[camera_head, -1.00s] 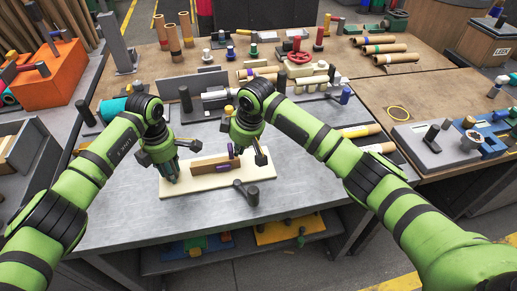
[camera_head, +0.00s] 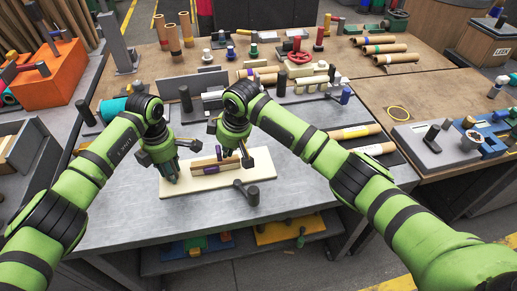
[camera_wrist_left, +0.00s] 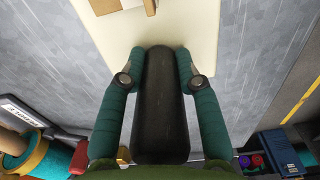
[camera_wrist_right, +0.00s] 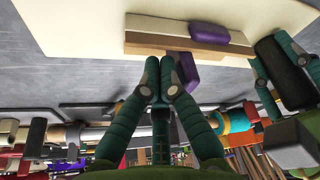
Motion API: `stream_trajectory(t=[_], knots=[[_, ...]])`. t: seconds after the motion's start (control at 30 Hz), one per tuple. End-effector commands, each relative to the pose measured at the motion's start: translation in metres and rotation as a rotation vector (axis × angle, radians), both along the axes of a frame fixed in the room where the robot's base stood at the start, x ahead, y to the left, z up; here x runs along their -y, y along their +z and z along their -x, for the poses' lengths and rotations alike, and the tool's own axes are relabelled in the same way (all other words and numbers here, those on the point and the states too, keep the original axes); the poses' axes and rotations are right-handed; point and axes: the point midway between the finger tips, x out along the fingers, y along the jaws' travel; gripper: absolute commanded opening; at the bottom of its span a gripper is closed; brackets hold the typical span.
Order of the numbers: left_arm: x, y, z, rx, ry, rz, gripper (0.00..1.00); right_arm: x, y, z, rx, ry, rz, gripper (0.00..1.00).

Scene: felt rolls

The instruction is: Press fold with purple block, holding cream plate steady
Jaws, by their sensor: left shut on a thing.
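The cream plate (camera_head: 232,176) lies on the grey bench with a brown-and-tan strip (camera_head: 228,164) lying along it. My left gripper (camera_head: 174,172) is at the plate's left end, shut on a dark cylindrical handle (camera_wrist_left: 160,105). My right gripper (camera_head: 228,152) is over the strip's far side. A second purple piece (camera_wrist_right: 208,32) sits on the strip and shows in the head view (camera_head: 210,168).
Grey fixtures (camera_head: 200,83) and wrapped rolls (camera_head: 355,132) lie behind and to the right. The bench front (camera_head: 150,225) is clear.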

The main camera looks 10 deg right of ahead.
Motion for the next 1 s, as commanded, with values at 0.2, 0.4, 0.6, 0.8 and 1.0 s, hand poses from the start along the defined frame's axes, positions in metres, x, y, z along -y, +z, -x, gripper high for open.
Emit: stream_trajectory(t=[0.2,0.4,0.6,0.8,1.0], knots=[[0.001,-0.001,0.001,-0.002,-0.001,0.003,0.0,0.001,0.005,0.0,0.0,-0.001,0.0,0.0],[0.001,-0.002,0.001,-0.002,-0.001,0.003,0.0,0.001,0.015,0.0,0.0,-0.003,0.002,0.0],[0.001,-0.002,0.001,-0.003,-0.001,0.002,0.0,0.001,0.026,0.0,0.0,-0.003,0.002,0.0],[0.001,-0.002,0.001,-0.003,-0.001,0.002,0.0,0.001,0.034,0.0,0.0,-0.003,0.002,0.0],[0.001,-0.002,0.001,-0.003,-0.001,0.001,0.0,0.003,0.039,0.0,0.0,-0.003,0.002,0.0]])
